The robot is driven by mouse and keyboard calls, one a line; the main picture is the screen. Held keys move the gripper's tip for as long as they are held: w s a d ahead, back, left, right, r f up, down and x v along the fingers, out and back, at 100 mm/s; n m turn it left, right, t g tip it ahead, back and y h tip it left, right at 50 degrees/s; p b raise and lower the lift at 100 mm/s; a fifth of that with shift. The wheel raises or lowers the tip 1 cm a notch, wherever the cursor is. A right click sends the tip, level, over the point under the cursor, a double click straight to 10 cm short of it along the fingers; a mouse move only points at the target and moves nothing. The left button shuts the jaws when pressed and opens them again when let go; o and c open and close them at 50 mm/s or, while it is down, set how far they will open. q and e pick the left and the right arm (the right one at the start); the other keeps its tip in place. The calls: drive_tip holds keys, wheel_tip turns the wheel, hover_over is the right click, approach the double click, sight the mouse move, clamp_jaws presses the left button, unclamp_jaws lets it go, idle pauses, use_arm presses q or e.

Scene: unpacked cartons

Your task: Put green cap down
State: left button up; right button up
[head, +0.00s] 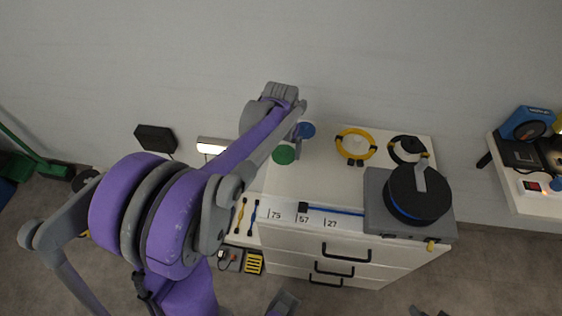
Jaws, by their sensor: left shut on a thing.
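The green cap (283,155) is a round green disc at the back left of the white cabinet top. My left gripper (293,139) reaches down over the cabinet's back left corner and is shut on the green cap. My own arm hides most of the jaws, and I cannot tell whether the cap touches the surface. A blue disc (307,130) lies just behind and to the right of the green cap.
The white cabinet top (322,170) has free room in its middle. A yellow ring (355,131), a black ring (395,143) and a turntable-like device with a black disc (418,196) stand on the right. A blue-handled tool (335,210) lies along the front edge, beside numbered labels.

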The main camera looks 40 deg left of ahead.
sight(283, 156)
use_arm(q)
drive_tip(key=shift+f+b, duration=0.3)
drive_tip(key=shift+f, duration=2.35)
drive_tip(key=shift+f, duration=0.2)
drive_tip(key=o, duration=1)
drive_tip(key=shift+r, duration=0.1)
drive_tip(key=shift+c, duration=0.2)
drive_tip(key=shift+r, duration=0.1)
